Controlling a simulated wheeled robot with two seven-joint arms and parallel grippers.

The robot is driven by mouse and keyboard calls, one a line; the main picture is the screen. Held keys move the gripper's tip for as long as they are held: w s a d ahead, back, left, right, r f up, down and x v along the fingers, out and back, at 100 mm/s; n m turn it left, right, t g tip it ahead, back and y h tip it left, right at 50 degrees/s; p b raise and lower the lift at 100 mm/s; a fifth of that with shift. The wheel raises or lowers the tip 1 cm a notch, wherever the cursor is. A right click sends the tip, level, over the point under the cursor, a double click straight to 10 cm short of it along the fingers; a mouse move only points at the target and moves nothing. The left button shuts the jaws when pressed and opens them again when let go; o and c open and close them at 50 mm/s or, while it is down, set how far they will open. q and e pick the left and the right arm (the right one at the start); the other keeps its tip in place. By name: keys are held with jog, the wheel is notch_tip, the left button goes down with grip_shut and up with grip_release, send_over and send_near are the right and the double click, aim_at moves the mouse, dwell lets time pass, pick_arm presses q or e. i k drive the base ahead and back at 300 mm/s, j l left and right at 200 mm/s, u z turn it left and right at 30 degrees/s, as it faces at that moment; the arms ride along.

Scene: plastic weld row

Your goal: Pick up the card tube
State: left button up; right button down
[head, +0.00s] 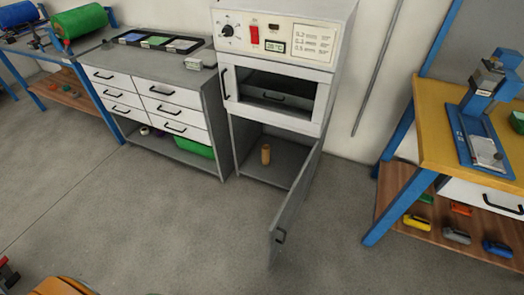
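The card tube (266,154) is a small tan cylinder in the head view. It stands upright on the floor of the open lower compartment of the white oven cabinet (288,62). No gripper is near it. A dark part with a red spot (8,273) shows at the lower left edge; it may be the end of my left arm, but it is cut off and its fingers cannot be made out. My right gripper is not in view.
The lower cabinet door (296,205) stands open, jutting forward to the tube's right. A drawer unit (150,100) adjoins on the left. A blue-legged workbench (440,125) stands at right, with coloured items on its low shelf. The grey floor (180,225) in front is clear.

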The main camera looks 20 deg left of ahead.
aim_at(265, 148)
jog(key=i+j+z, duration=0.1)
jog(key=j+z, duration=0.15)
jog(key=j, duration=0.9)
jog(key=j+z, duration=0.25)
jog(key=j, duration=0.85)
jog(key=i+j+z, duration=0.25)
jog(key=i+j, duration=0.25)
jog(key=i+j+z, duration=0.2)
jog(key=i+j, duration=0.25)
jog(key=j, duration=0.15)
jog(key=i+z, duration=0.3)
jog(key=i, duration=0.5)
